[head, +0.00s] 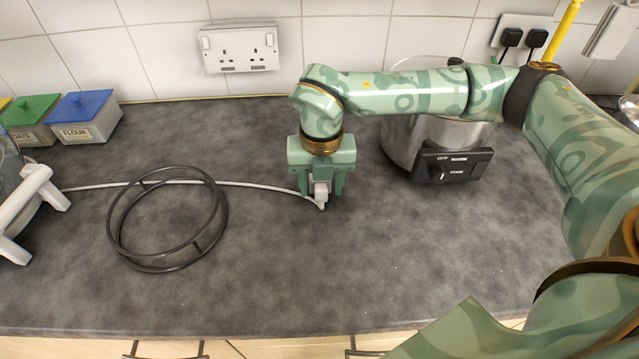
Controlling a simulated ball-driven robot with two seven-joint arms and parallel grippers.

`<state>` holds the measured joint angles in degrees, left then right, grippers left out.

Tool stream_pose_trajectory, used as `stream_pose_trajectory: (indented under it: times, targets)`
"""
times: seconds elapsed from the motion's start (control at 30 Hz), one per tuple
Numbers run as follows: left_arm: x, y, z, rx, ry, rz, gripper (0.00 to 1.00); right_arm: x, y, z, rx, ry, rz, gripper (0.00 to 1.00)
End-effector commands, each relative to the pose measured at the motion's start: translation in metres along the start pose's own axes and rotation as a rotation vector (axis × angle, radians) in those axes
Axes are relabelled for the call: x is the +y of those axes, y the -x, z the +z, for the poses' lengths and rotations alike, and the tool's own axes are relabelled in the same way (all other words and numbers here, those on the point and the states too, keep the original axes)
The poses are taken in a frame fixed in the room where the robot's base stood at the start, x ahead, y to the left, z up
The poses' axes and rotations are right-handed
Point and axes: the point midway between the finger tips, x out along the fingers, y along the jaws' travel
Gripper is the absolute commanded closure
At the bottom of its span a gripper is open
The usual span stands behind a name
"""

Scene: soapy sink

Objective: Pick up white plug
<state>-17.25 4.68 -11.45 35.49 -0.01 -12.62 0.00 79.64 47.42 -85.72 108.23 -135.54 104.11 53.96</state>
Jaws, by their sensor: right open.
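The white plug (320,196) stands at the end of a pale cable (250,185) that runs left across the dark worktop. My right gripper (321,192) points down over the plug, with its green fingers on either side of it. The jaws are open, and I cannot tell whether they touch the plug. The gripper partly hides the plug's upper part. My left gripper is not in view.
A black ring (170,266) lies on the worktop at left, across the cable. A steel pot with a black control box (452,165) stands right of the gripper. A white double socket (239,49) is on the tiled wall. The worktop's front middle is clear.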

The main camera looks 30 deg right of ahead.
Motion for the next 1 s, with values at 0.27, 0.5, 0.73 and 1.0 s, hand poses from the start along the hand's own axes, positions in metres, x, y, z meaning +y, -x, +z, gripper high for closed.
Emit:
stream_pose_trajectory:
  times: [0.27, 0.5, 0.73, 1.0]
  targets:
    - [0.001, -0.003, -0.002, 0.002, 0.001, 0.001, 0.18, 0.000, -0.012, 0.000, 0.000, 0.000, 0.001, 0.51]
    - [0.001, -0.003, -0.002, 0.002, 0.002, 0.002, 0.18, 0.000, -0.012, 0.000, 0.000, 0.000, 0.001, 0.97]
    - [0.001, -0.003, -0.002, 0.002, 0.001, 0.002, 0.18, 0.000, -0.011, 0.000, -0.001, 0.000, 0.001, 0.97]
    - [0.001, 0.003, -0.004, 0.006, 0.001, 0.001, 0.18, 0.000, 0.013, 0.001, -0.005, 0.001, 0.003, 0.97]
